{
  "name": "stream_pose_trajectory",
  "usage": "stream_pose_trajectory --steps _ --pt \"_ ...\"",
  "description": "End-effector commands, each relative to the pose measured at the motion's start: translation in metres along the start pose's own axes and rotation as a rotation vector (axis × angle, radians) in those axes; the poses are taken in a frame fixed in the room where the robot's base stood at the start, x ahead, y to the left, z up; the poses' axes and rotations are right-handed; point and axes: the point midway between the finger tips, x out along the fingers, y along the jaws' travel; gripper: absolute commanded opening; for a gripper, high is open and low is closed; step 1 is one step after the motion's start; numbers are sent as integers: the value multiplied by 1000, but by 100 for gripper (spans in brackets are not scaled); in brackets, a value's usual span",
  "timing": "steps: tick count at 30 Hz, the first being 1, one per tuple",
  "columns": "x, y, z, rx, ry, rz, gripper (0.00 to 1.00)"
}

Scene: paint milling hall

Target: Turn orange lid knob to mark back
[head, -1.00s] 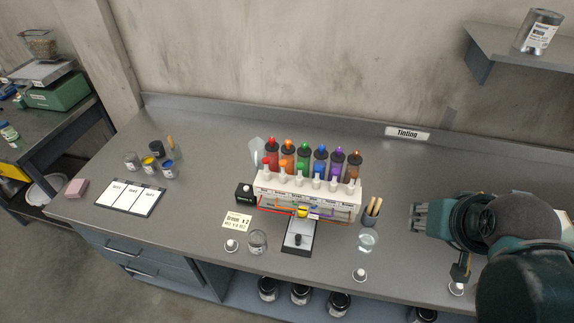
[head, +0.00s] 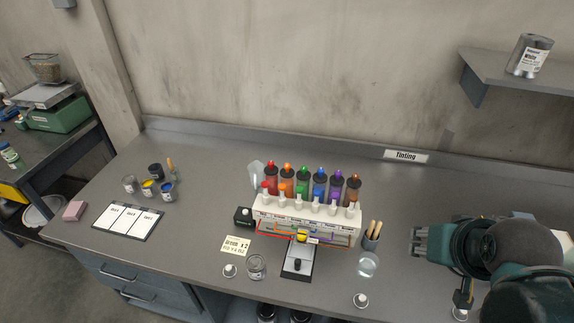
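The tint dispenser (head: 307,219) stands on the bench with a row of coloured canisters behind its white front. The orange canister (head: 286,182) is second from the left, and its orange lid knob (head: 287,166) sits on top. The knob is too small for me to read its angle or any mark. My gripper (head: 418,243) is at the right of the bench, well right of the dispenser and touching none of the canisters. Its fingers point left; their gap is too small to judge.
A cup of wooden sticks (head: 371,238) and a glass beaker (head: 368,264) stand between the dispenser and my gripper. A card (head: 236,246) and another glass (head: 256,267) are at the front left. A shelf (head: 508,66) holds a tin at upper right. The bench behind the canisters is clear.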

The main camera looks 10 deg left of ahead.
Motion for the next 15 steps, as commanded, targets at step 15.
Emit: stream_pose_trajectory --steps 15 --pt "-4 -17 -30 95 -45 -19 28"
